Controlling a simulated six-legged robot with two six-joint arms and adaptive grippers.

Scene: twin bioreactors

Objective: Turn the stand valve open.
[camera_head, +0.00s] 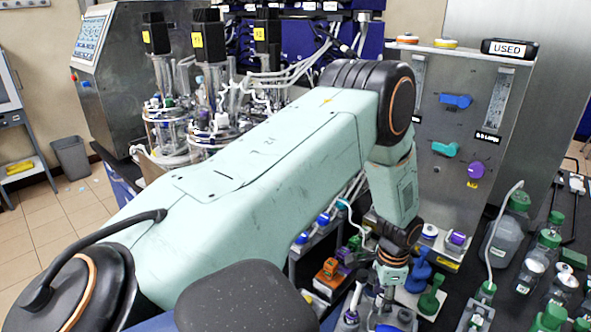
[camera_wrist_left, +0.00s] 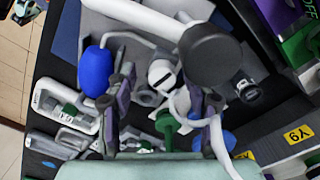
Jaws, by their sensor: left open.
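My left gripper (camera_head: 387,300) points down over the crowded bench, below my bent arm. In the left wrist view its two dark fingers (camera_wrist_left: 160,115) are apart, with nothing clamped between them. A green fitting (camera_wrist_left: 172,125) shows in the gap between the fingers, apparently beyond them. A blue bulb-shaped part (camera_wrist_left: 96,70) is beside the left finger. In the head view a green fitting (camera_head: 432,296) and a blue fitting (camera_head: 418,272) stand right of the gripper. I cannot tell which part is the stand valve. My right gripper is out of view.
A metal panel (camera_head: 425,195) at the back carries a blue handle (camera_head: 456,100), a teal handle (camera_head: 445,149) and a purple knob (camera_head: 475,170). Green-capped bottles (camera_head: 505,238) crowd the bench's right side. Glass vessels (camera_head: 170,130) stand at back left. Little bench space is free.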

